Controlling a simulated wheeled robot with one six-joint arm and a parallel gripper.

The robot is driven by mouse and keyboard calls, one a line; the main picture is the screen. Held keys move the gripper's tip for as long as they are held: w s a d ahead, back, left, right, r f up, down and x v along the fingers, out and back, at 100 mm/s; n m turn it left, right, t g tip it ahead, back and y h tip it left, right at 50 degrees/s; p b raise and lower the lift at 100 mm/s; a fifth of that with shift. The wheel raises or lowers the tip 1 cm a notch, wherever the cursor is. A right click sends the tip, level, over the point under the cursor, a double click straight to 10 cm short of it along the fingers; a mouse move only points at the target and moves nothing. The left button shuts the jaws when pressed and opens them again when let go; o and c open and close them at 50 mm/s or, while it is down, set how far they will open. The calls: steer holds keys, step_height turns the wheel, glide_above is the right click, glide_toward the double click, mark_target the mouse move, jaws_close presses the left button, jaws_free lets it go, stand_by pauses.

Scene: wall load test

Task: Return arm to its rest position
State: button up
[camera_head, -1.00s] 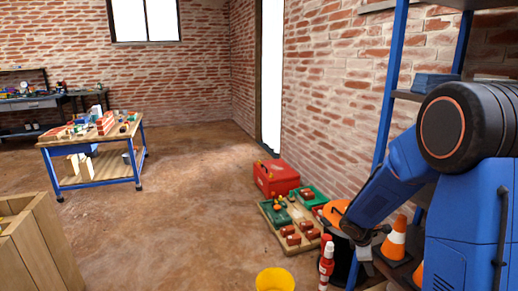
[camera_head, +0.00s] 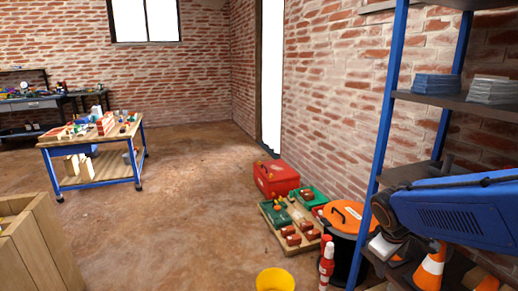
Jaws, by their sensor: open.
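My blue arm (camera_head: 455,212) reaches in from the right edge, in front of the blue-framed shelf (camera_head: 385,95). At its left end is a dark joint. My gripper (camera_head: 384,243) is small and partly unclear there, by the right side of the orange-lidded bin (camera_head: 343,216). It is open, and I see nothing held in it. The fingertips are hard to make out. The arm hides part of the shelf.
Orange cones (camera_head: 430,268) stand low on the shelf, close below my arm. The middle floor is clear.

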steer(key=s+a+r+m+y, duration=0.1)
steer(key=s+a, duration=0.3)
steer(key=s, duration=0.4)
steer(key=s+a+r+m+t+y, duration=0.1)
steer(key=s+a+r+m+y, duration=0.1)
steer(key=s, duration=0.5)
steer(key=shift+s+a+r+m+t+y, duration=0.35)
steer(key=shift+a+r+m, duration=0.5)
steer(key=shift+r+m, duration=0.4)
steer(key=shift+f, duration=0.1)
